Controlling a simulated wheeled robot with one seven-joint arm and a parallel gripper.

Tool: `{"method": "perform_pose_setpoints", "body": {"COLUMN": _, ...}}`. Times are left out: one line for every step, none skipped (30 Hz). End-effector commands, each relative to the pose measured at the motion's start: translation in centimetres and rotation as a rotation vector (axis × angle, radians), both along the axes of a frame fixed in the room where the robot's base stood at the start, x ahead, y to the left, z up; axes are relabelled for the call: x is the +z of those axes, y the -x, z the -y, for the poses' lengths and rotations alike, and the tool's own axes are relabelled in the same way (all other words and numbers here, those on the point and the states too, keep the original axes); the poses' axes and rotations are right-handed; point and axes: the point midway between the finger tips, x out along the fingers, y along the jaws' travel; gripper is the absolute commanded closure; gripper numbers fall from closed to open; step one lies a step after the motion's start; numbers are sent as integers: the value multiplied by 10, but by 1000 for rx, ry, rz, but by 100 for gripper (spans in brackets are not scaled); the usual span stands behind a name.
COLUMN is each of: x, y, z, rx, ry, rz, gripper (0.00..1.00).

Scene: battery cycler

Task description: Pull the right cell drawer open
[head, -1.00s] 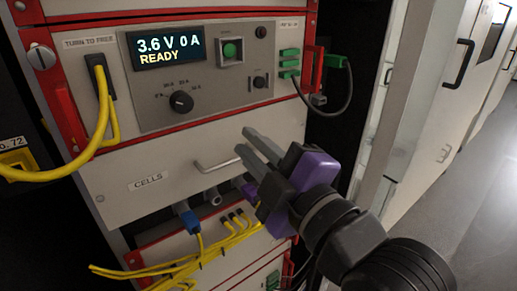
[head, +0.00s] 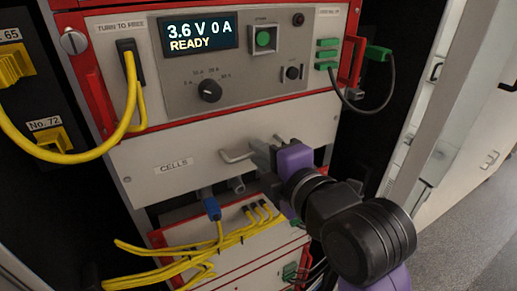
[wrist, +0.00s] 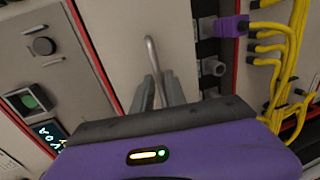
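The cell drawer (head: 200,182) is a wide pale panel marked CELLS, below the control panel. It looks shut. Its grey bar handle (head: 236,156) sticks out near the panel's middle. My gripper (head: 266,152) is at the handle's right end in the head view, its fingertips partly hidden by its own body. In the wrist view the handle (wrist: 151,52) runs between the two fingers of my gripper (wrist: 159,82). The fingers stand apart, one on each side of the bar, with a narrow gap showing; I cannot tell any contact.
Above is the display (head: 199,36), reading 3.6 V 0 A READY, with a knob (head: 209,91) and a green button (head: 264,39). Yellow cables (head: 141,95) hang at the left. Free floor (head: 470,235) lies right.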

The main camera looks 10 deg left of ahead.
Motion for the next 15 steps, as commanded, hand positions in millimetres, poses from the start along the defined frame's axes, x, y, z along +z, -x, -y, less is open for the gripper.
{"method": "perform_pose_setpoints", "body": {"x": -1, "y": -3, "z": -3, "rx": 1, "ry": 1, "rz": -2, "gripper": 83}}
{"method": "perform_pose_setpoints", "body": {"x": -1, "y": -5, "z": -4, "rx": 1, "ry": 0, "rz": -1, "gripper": 83}}
{"method": "perform_pose_setpoints", "body": {"x": -1, "y": -6, "z": -5, "rx": 1, "ry": 0, "rz": 0, "gripper": 83}}
{"method": "perform_pose_setpoints", "body": {"x": -2, "y": -7, "z": -5, "rx": 1, "ry": 0, "rz": 0, "gripper": 83}}
{"method": "perform_pose_setpoints", "body": {"x": -2, "y": -8, "z": -6, "rx": 1, "ry": 0, "rz": 0, "gripper": 83}}
{"method": "perform_pose_setpoints", "body": {"x": -2, "y": -8, "z": -6, "rx": 1, "ry": -1, "rz": -1, "gripper": 83}}
{"method": "perform_pose_setpoints", "body": {"x": -2, "y": -8, "z": -6, "rx": 0, "ry": -1, "rz": -1, "gripper": 83}}
{"method": "perform_pose_setpoints", "body": {"x": -3, "y": -8, "z": -6, "rx": 0, "ry": -1, "rz": -1, "gripper": 83}}
{"method": "perform_pose_setpoints", "body": {"x": -3, "y": -8, "z": -6, "rx": 0, "ry": -1, "rz": -1, "gripper": 83}}
{"method": "perform_pose_setpoints", "body": {"x": -3, "y": -8, "z": -6, "rx": 0, "ry": -1, "rz": -1, "gripper": 83}}
{"method": "perform_pose_setpoints", "body": {"x": -2, "y": -8, "z": -6, "rx": 0, "ry": -1, "rz": -1, "gripper": 83}}
{"method": "perform_pose_setpoints", "body": {"x": -2, "y": -8, "z": -6, "rx": 0, "ry": -1, "rz": -1, "gripper": 83}}
{"method": "perform_pose_setpoints", "body": {"x": -2, "y": -8, "z": -6, "rx": 0, "ry": -1, "rz": -1, "gripper": 89}}
{"method": "perform_pose_setpoints", "body": {"x": -2, "y": -8, "z": -6, "rx": 0, "ry": -1, "rz": -1, "gripper": 95}}
{"method": "perform_pose_setpoints", "body": {"x": -2, "y": -8, "z": -6, "rx": 0, "ry": -1, "rz": -1, "gripper": 100}}
